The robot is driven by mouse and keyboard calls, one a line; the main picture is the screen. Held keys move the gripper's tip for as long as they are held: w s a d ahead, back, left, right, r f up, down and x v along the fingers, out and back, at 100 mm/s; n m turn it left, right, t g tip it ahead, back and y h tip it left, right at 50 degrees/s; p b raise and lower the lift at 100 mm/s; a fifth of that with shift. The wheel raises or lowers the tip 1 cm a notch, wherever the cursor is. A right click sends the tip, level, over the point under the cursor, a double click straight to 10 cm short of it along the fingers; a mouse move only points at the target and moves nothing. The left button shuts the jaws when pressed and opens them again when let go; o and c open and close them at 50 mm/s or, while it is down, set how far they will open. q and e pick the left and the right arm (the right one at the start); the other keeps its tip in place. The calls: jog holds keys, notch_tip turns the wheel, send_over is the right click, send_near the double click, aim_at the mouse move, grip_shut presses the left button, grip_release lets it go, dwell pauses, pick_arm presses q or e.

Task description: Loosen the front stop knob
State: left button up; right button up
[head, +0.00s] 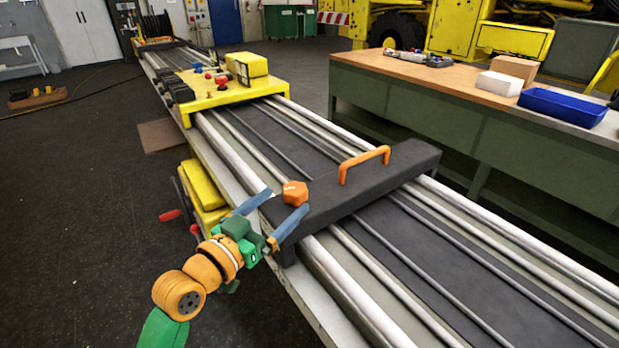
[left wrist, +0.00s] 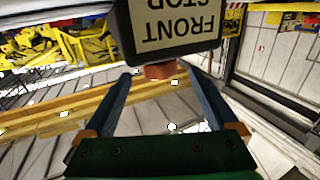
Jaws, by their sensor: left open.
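The front stop is a dark crossbar (head: 365,187) lying across the rails, with an orange handle (head: 365,160) on top. Its orange knob (head: 295,193) is at the near left end. In the left wrist view, a "FRONT STOP" label (left wrist: 178,22) shows upside down, and the reddish knob (left wrist: 160,71) shows just below it. My left gripper (head: 286,201) is open, with its blue fingers reaching toward the knob, one to each side. In the left wrist view, the knob is between the fingertips, with gaps visible on both sides. Contact cannot be told. My right gripper is not in view.
Long silver rails (head: 365,290) run under the crossbar. A yellow carriage (head: 225,93) with red and blue knobs stands farther up. A workbench (head: 440,75) at right bears a blue tray (head: 563,107) and boxes. Open floor (head: 90,230) lies at left.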

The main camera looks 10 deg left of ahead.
aim_at(295, 188)
pick_arm(q)
jog(key=x, duration=0.4)
jog(key=shift+w+d+r+p, duration=0.1)
jog(key=shift+w+r+p, duration=0.1)
jog(key=shift+r+p, duration=0.1)
jog(key=shift+w+d+f, duration=0.15)
jog(key=shift+w, duration=0.2)
jog(key=shift+s, duration=0.1)
jog(key=shift+c, duration=1.3)
jog(key=c, duration=1.1)
jog(key=n+y+p, duration=0.1)
jog(key=p, duration=0.1)
jog(key=r+n+t+y+p, duration=0.1)
jog(key=y+p, duration=0.1)
jog(key=p, duration=0.1)
jog(key=shift+f+n+y+p, duration=0.35)
jog(key=shift+n+y, duration=0.25)
jog(key=shift+y, duration=0.1)
jog(key=shift+f, duration=0.1)
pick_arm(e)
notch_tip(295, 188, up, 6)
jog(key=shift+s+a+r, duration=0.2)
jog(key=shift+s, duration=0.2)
